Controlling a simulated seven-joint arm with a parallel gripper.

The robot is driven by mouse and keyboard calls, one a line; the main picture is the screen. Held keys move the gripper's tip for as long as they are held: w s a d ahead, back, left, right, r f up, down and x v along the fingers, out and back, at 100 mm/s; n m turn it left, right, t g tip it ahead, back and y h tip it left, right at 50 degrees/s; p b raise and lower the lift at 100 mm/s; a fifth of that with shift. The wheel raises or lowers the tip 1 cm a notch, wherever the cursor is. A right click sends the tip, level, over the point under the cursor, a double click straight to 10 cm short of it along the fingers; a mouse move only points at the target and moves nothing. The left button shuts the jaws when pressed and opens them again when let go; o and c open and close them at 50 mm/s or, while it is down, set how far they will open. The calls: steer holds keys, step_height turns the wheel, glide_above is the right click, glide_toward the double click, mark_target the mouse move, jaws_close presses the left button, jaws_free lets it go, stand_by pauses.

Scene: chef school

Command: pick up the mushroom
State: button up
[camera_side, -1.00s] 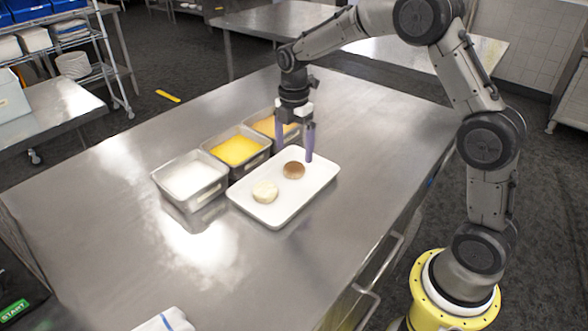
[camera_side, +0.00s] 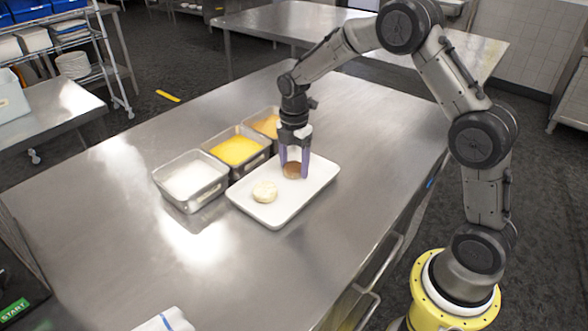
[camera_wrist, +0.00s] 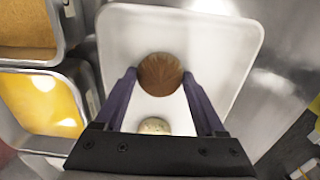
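The mushroom (camera_side: 292,171), a round brown cap, lies on the white tray (camera_side: 312,189) toward its far side. It also shows in the wrist view (camera_wrist: 160,73). My gripper (camera_side: 294,174) points down over the tray, with its two purple fingers on either side of the mushroom. The gripper looks open. The mushroom's underside is hidden.
A pale round piece (camera_side: 265,192) lies on the same tray, nearer the front left; the wrist view shows it between the fingers' bases (camera_wrist: 154,126). Metal containers with white (camera_side: 188,178), yellow (camera_side: 237,150) and orange (camera_side: 267,124) contents stand left of the tray.

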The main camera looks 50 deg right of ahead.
steer(key=c, duration=0.3)
steer(key=shift+c, duration=0.2)
steer(key=shift+r, duration=0.1)
